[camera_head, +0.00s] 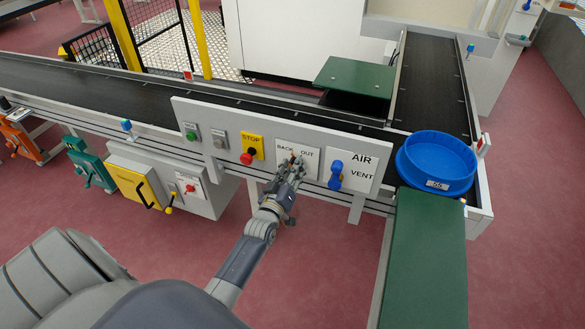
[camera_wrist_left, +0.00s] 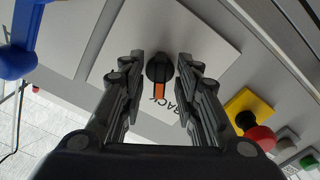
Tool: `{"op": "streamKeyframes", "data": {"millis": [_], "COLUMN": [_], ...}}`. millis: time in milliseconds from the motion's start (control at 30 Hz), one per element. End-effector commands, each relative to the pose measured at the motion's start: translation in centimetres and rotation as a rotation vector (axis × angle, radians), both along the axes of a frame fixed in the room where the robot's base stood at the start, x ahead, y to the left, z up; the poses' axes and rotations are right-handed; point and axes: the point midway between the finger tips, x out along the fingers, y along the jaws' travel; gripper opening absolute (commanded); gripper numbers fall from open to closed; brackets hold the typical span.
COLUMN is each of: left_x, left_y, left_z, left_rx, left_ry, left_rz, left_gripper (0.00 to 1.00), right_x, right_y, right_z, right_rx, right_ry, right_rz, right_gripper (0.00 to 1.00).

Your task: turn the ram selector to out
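The ram selector is a black knob with an orange pointer (camera_wrist_left: 158,72) on a white plate (camera_head: 283,150) labelled BACK on the left and OUT on the right. In the wrist view the pointer points down in the picture, beside the partly covered word BACK; OUT is not readable there. My left gripper (camera_head: 289,171) is in front of the plate and hides part of it. In the wrist view my left gripper (camera_wrist_left: 159,68) is open, its fingers on either side of the knob with small gaps visible. My right gripper is in neither view.
A red stop button (camera_head: 246,158) on yellow is left of the plate. A blue AIR/VENT handle (camera_head: 335,176) is close on the right. Green and grey buttons sit farther left. A blue round tub (camera_head: 435,160) stands at the conveyor corner.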

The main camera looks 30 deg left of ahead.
Motion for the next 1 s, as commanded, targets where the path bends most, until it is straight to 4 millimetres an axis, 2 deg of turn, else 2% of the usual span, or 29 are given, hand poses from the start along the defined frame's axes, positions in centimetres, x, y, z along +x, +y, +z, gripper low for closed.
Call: {"op": "streamKeyframes", "data": {"millis": [300, 433, 767, 1000], "left_x": [0.23, 0.22, 0.21, 0.21], "left_y": [0.07, 0.07, 0.07, 0.07], "left_z": [-0.05, -0.05, -0.05, -0.02], "left_rx": [0.0, 0.0, 0.008, 0.085], "left_ry": [0.001, 0.001, 0.003, 0.022], "left_rz": [-0.001, -0.001, 0.0, 0.0], "left_gripper": [0.3, 0.01, 0.0, 0.0], "right_x": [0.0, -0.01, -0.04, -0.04], "right_y": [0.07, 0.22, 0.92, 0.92], "right_z": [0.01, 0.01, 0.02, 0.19], "right_rx": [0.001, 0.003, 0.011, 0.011], "right_ry": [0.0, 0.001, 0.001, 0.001], "right_rz": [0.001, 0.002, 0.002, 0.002], "right_gripper": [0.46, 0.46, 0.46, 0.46]}}
